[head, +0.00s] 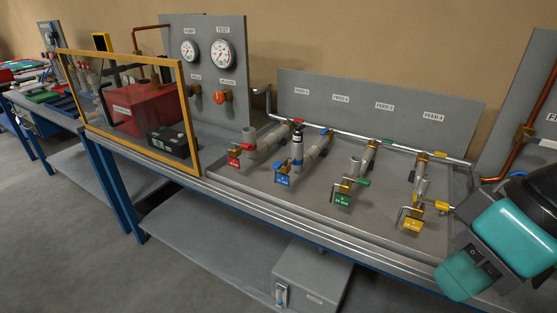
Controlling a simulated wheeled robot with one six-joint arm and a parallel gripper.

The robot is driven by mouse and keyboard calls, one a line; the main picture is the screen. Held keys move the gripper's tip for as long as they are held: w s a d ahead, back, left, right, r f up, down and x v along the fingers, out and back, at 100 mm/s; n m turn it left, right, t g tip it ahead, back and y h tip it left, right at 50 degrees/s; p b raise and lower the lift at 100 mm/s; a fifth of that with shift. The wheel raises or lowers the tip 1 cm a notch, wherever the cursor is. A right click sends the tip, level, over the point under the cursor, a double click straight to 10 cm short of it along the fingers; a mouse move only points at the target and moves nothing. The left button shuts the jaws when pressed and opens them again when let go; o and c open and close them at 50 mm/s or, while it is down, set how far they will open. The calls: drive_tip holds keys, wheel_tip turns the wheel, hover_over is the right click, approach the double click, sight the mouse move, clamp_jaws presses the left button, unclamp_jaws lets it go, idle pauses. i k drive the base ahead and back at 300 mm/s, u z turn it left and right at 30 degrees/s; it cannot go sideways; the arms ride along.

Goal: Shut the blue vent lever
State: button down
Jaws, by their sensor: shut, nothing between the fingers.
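On the bench's pipe panel, the second branch from the left has a blue tag (283,180) at its near end. A second blue handle (326,131) sits at the far end of the same branch, by the long pipe. An upright dark, blue and white piece (297,147) stands right beside the near lever. The teal and black parts of my arm show at the lower right, away from the blue branch. My gripper's fingers are not visible.
Branches with red (234,162), green (343,200) and yellow (411,224) tags flank the blue one. A yellow-framed clear guard (190,110) stands to the left, and a gauge panel (205,30) behind it. A grey box (310,278) sits below the bench.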

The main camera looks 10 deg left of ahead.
sight(277, 165)
drive_tip(key=u, duration=0.3)
drive_tip(key=i, duration=0.95)
drive_tip(key=u, duration=1.5)
drive_tip(key=k, duration=0.7)
drive_tip(key=z, duration=0.75)
drive_tip(key=i, duration=0.5)
